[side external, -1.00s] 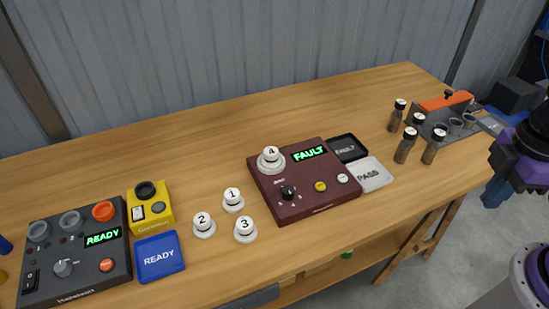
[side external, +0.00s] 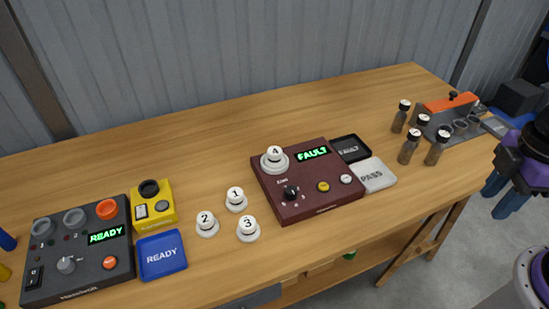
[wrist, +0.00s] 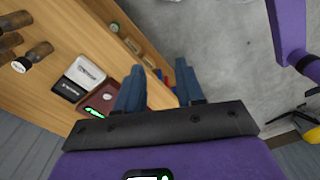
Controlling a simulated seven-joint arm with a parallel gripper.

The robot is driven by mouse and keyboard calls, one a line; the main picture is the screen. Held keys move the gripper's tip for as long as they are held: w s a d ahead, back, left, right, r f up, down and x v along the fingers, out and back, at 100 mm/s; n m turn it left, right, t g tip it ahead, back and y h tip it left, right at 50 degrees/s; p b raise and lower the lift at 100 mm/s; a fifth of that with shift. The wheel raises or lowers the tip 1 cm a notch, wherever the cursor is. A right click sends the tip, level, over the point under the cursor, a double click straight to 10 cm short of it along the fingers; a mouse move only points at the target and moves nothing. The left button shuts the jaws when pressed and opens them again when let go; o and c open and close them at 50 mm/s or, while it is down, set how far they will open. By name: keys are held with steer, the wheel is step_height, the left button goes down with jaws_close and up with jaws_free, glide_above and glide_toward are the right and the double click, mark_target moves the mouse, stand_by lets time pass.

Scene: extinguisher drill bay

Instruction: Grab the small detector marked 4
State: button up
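The small white detector marked 4 (side external: 274,159) sits upright on the top left of a maroon test box (side external: 318,203), whose green display reads FAULT. White detectors marked 1 (side external: 236,200), 2 (side external: 207,225) and 3 (side external: 248,229) stand on the table left of the box. My gripper (side external: 502,195) is at the far right, beyond the table's edge and well away from detector 4. In the wrist view my gripper (wrist: 158,88) shows two blue fingers apart with nothing between them. The maroon box is partly visible there; detector 4 is not visible.
A black FAULT tray (side external: 349,149) and a white PASS tray (side external: 371,175) lie right of the box. Several brown bottles (side external: 409,147) stand farther right, by a grey rack (side external: 470,128). A black READY box (side external: 77,250), yellow device (side external: 153,207) and blue READY tray (side external: 161,256) are at left.

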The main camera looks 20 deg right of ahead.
steer(key=o, duration=0.5)
steer(key=shift+o, duration=0.2)
steer(key=shift+w+a, duration=0.1)
steer(key=w+a+f+n+t+h, duration=0.1)
steer(key=w+a+n+t+h, duration=0.2)
steer(key=w+a, duration=0.65)
steer(key=n+t+h, duration=0.5)
steer(key=n+t, duration=0.3)
steer(key=n, duration=0.6)
glide_toward(273, 156)
steer(key=x, duration=0.6)
steer(key=shift+w+f, duration=0.2)
steer(key=shift+f, duration=0.3)
steer(key=shift+r+x, duration=0.15)
steer(key=shift+x, duration=1.15)
steer(key=shift+r+x, duration=0.15)
steer(key=shift+x, duration=1.15)
